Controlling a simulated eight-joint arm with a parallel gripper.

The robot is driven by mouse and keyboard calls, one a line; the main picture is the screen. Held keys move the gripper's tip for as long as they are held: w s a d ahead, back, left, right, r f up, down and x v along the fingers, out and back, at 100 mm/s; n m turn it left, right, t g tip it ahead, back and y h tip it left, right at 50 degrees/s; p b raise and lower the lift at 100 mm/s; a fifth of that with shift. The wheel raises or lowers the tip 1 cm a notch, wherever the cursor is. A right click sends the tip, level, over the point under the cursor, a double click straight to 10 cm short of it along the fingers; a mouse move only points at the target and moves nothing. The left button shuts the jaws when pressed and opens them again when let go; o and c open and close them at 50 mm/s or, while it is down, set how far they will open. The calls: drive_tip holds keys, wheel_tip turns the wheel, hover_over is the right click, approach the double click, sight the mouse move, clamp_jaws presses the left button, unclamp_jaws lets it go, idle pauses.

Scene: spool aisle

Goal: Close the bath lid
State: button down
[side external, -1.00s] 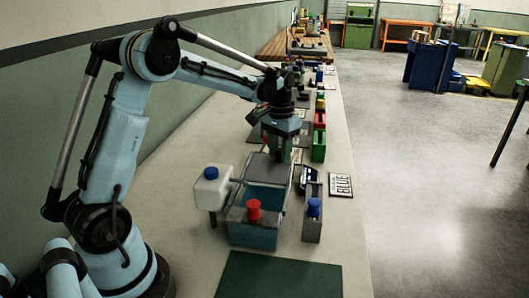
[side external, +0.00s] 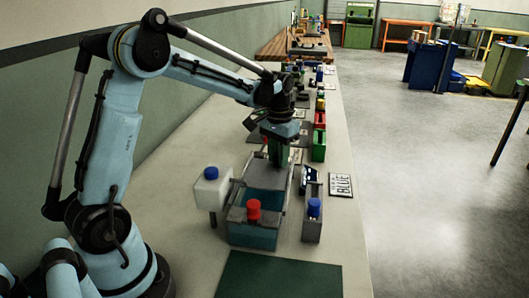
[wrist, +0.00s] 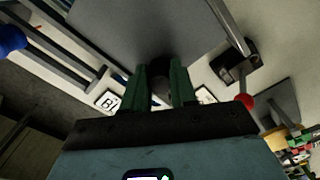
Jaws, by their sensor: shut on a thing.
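The bath (side external: 252,240) is a blue-teal box with a grey rim on the bench, and a red knob (side external: 253,209) stands at its front. Its grey lid (side external: 256,170) is at the far side, raised and tilted, and the blue inside shows in front of it. My gripper (side external: 277,155) is over the lid's upper part. In the wrist view, the green fingers of my gripper (wrist: 161,75) are shut on a dark round handle at the edge of the grey lid (wrist: 140,25). The fingers hide part of the handle.
A white bottle with a blue cap (side external: 211,188) stands left of the bath. A grey holder with a blue-capped item (side external: 313,215) stands close on its right. A BLUE sign (side external: 341,186) lies farther right. A dark green mat (side external: 280,276) in front is bare.

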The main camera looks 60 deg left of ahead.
sight(274, 182)
drive_tip(key=s+d, duration=0.5)
drive_tip(key=shift+s+d, duration=0.25)
drive_tip(key=c, duration=1.2)
unclamp_jaws()
drive_tip(key=shift+o, duration=0.2)
drive_tip(key=shift+r, duration=0.15)
drive_tip(key=shift+r, duration=0.25)
wheel_tip(274, 182, up, 11)
drive_tip(key=shift+r, duration=0.2)
